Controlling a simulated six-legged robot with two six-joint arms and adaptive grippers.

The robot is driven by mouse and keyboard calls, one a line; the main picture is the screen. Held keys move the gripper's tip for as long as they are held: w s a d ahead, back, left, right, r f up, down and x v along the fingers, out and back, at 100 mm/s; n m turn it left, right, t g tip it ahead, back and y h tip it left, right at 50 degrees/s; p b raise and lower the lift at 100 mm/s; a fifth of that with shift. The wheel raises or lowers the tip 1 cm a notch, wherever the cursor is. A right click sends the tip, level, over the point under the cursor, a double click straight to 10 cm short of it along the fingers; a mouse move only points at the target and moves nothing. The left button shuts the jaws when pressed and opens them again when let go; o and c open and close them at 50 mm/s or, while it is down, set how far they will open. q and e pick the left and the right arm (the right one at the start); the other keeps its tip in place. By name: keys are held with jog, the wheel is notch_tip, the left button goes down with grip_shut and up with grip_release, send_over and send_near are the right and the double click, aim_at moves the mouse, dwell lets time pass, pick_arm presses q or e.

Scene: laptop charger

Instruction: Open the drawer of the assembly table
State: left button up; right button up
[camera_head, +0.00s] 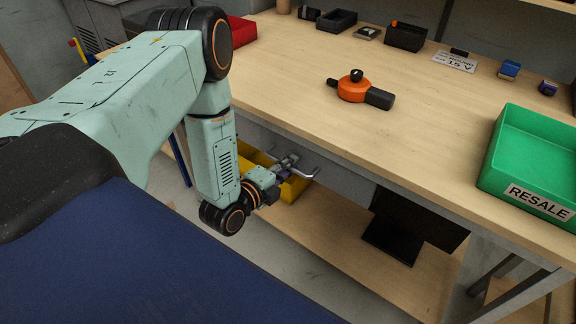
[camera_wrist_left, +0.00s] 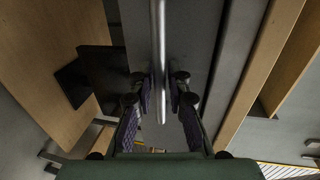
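The drawer sits under the assembly table's top (camera_head: 400,140), and its grey front is partly hidden by my arm. Its bar handle (camera_head: 306,174) is metal with bent ends. In the left wrist view the handle (camera_wrist_left: 160,45) runs down between the two fingers of my left gripper (camera_wrist_left: 161,88). The fingers stand on either side of the bar, with a narrow gap seeming to show on each side. The drawer looks closed. My right gripper is not in view.
A green RESALE bin (camera_head: 535,165) stands at the table's right edge. An orange and black tool (camera_head: 357,90) lies on the table top. A yellow bin (camera_head: 255,160) is under the table behind my arm. A dark flat object (camera_head: 393,243) lies on the lower shelf.

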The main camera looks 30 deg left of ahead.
pick_arm(q)
grip_shut()
dwell(0.6)
jog(key=shift+s, duration=0.1)
